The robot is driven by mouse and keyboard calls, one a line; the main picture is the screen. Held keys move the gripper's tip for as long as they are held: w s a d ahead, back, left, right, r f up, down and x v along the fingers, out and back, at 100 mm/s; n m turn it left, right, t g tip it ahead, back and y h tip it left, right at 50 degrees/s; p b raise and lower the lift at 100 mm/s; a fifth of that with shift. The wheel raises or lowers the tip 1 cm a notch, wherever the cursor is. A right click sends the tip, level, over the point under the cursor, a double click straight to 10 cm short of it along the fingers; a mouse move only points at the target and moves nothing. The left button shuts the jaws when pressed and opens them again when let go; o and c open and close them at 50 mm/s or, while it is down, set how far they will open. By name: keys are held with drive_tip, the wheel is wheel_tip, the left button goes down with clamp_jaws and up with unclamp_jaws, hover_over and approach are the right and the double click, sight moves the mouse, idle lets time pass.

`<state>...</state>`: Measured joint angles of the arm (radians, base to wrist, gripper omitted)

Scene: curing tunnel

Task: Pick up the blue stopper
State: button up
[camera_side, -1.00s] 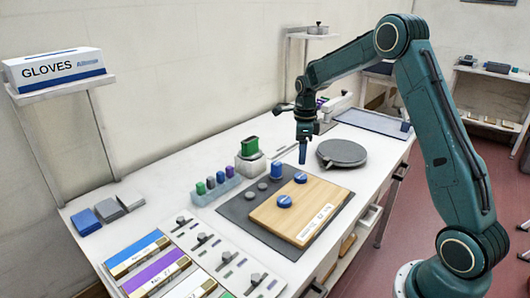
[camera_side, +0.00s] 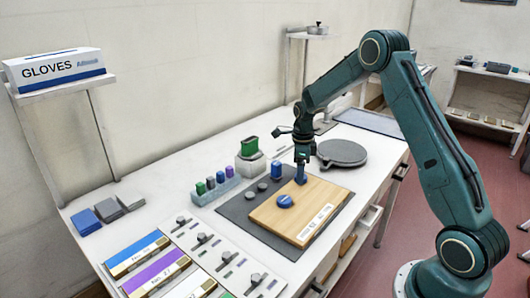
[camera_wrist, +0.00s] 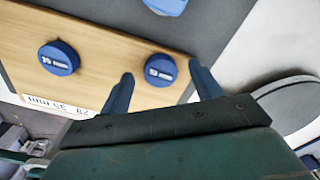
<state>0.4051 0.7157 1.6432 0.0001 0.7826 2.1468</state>
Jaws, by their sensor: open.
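Two round blue stoppers lie on the wooden board (camera_side: 268,213). The other (camera_wrist: 160,70) lies between my fingertips in the wrist view and is mostly hidden by my gripper (camera_side: 300,180) in the side view. My gripper is open and low over the board's far corner, its fingers (camera_wrist: 160,72) on either side of that stopper. Contact cannot be told. A taller blue block (camera_side: 277,170) stands on the dark mat (camera_side: 236,208) just left of my gripper.
A pale rack (camera_side: 214,190) holds several coloured pieces. A green-topped block (camera_side: 250,147) stands behind the mat. Two grey discs lie on the mat. A round grey plate (camera_side: 341,153) lies right of my gripper. Labelled trays (camera_side: 155,275) lie at the front left.

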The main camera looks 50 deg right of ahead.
drive_tip(key=shift+f, duration=0.55)
drive_tip(key=shift+c, duration=0.2)
drive_tip(key=c, duration=1)
